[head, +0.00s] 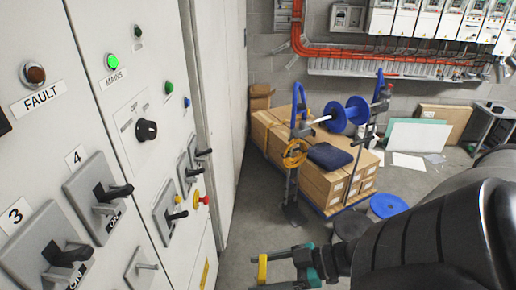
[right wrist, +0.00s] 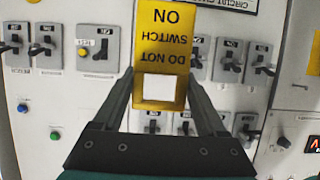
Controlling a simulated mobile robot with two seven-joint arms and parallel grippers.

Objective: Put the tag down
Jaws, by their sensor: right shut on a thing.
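The yellow tag (right wrist: 178,45) is in the right wrist view, between my finger ends and upside down. It reads "DO NOT SWITCH ON" and has a white square in it. My right gripper (right wrist: 162,80) is shut on the tag, and switch panels show behind it. In the head view, my right gripper (head: 285,255) is low in the middle, with the yellow tag (head: 262,269) at its tips, in front of the cabinet row and over the floor. My left gripper is not in view.
A grey cabinet (head: 120,120) with switches, a green MAINS lamp (head: 112,61) and a FAULT lamp (head: 35,74) stands at left. A blue disc (head: 388,205) lies on the floor.

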